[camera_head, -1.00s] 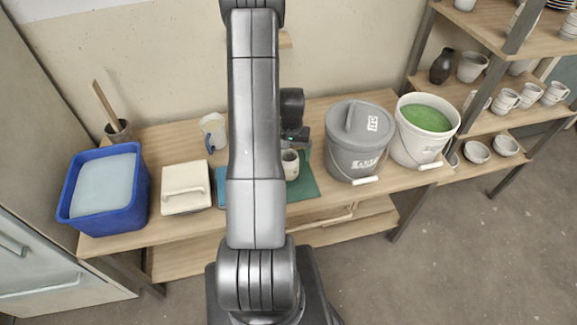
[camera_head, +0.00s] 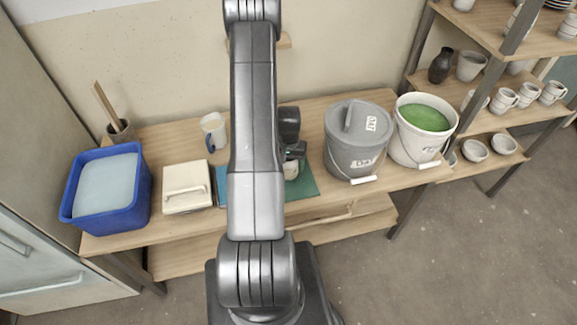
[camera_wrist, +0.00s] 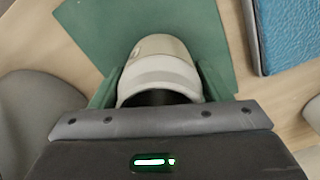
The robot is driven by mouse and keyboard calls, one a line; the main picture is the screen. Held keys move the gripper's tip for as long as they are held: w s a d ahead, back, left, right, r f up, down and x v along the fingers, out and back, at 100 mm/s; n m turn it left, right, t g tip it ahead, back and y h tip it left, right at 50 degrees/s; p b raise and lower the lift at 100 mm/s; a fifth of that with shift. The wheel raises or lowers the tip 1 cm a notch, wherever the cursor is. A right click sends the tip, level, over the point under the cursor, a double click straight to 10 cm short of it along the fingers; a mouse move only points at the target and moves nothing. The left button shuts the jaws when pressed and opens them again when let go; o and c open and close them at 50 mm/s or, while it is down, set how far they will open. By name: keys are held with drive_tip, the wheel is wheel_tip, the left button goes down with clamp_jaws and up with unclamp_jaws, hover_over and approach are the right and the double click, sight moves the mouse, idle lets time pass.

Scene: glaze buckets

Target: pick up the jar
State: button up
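The jar (camera_head: 291,170) is a small cream-white pot on a green mat (camera_head: 305,187) on the bench, partly covered by my gripper (camera_head: 295,152) and arm in the head view. In the wrist view the jar (camera_wrist: 160,70) lies between the two green-tinted fingers of my gripper (camera_wrist: 160,66), one on each side. The fingers stand apart around it, and I see no clear grip on it. The jar's near part is hidden by the gripper body.
A grey lidded bucket (camera_head: 352,150) and a white bucket of green glaze (camera_head: 418,150) stand right of the mat. A mug (camera_head: 213,132), a cream lidded box (camera_head: 186,190) and a blue tub (camera_head: 106,205) are to the left. A blue item (camera_wrist: 290,35) lies beside the mat.

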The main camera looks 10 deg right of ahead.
drive_tip(key=c, duration=0.7)
drive_tip(key=shift+c, duration=0.6)
drive_tip(key=shift+r, duration=0.15)
